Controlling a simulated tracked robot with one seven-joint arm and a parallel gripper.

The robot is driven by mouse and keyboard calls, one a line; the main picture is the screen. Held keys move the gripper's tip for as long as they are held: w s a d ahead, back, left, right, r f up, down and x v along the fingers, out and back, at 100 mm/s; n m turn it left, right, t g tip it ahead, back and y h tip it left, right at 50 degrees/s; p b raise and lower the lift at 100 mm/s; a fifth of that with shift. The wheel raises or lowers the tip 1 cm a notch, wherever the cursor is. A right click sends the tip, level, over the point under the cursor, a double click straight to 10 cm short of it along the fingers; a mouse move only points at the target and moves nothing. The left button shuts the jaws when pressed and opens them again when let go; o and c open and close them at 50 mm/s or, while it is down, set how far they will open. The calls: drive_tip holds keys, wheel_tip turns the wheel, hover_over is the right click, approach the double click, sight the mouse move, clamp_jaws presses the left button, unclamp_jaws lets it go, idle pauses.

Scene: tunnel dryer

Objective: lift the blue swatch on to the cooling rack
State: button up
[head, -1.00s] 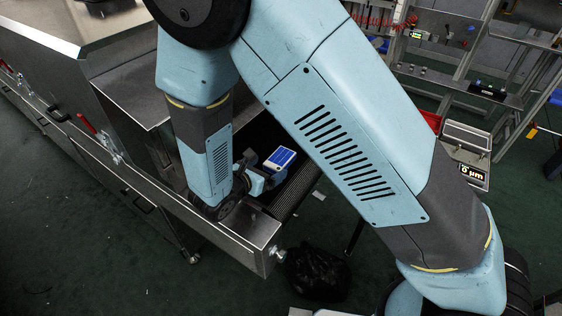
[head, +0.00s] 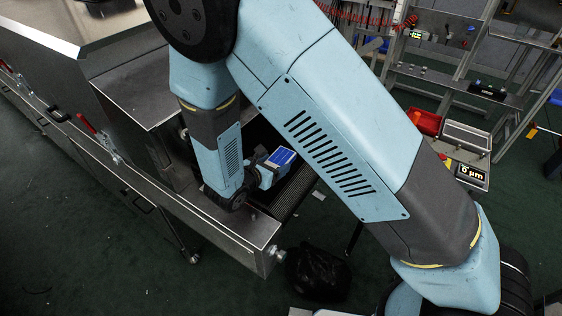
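A small blue rectangular patch with a pale edge (head: 281,157) shows over the dark belt at the dryer's mouth; it may be the blue swatch, but I cannot tell for sure. My gripper (head: 270,173) is low over the belt end, right beside this patch and overlapping it in the picture. Its fingers are hidden or too small to make out, so I cannot tell whether it is open or holds anything. I cannot pick out the cooling rack for certain; a grey metal shelf frame (head: 452,82) stands at the back right.
The steel dryer body (head: 120,75) and its long side rail (head: 170,205) border the arm on the left. A black bag (head: 318,274) lies on the floor below the belt end. A red bin (head: 428,122) and a box with a display (head: 470,174) stand at right.

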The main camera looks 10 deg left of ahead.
drive_tip(key=c, duration=0.6)
drive_tip(key=shift+r, duration=0.1)
